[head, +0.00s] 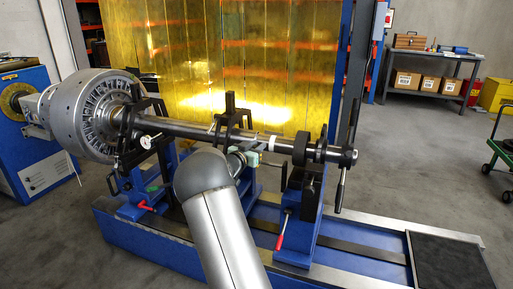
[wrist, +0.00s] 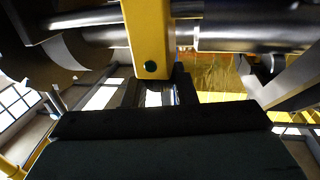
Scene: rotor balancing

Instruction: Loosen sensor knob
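My gripper (head: 247,158) is below the long shaft, near the black middle bracket (head: 232,120). In the wrist view, the two dark fingers of my gripper (wrist: 156,92) stand apart, with a bright gap between them. A yellow block (wrist: 150,40) with a dark green round spot hangs just in front of the fingertips and hides part of what lies between them. I cannot make out the sensor knob clearly, nor whether the fingers touch anything. A white dial (head: 145,142) sits on the left support.
The steel shaft (head: 185,128) runs from the large bladed rotor (head: 75,115) to the right-hand support (head: 303,195), close above my gripper. Red-tipped levers (head: 280,242) stick out in front. A yellow translucent screen (head: 190,60) stands behind. The blue machine bed (head: 345,262) lies below.

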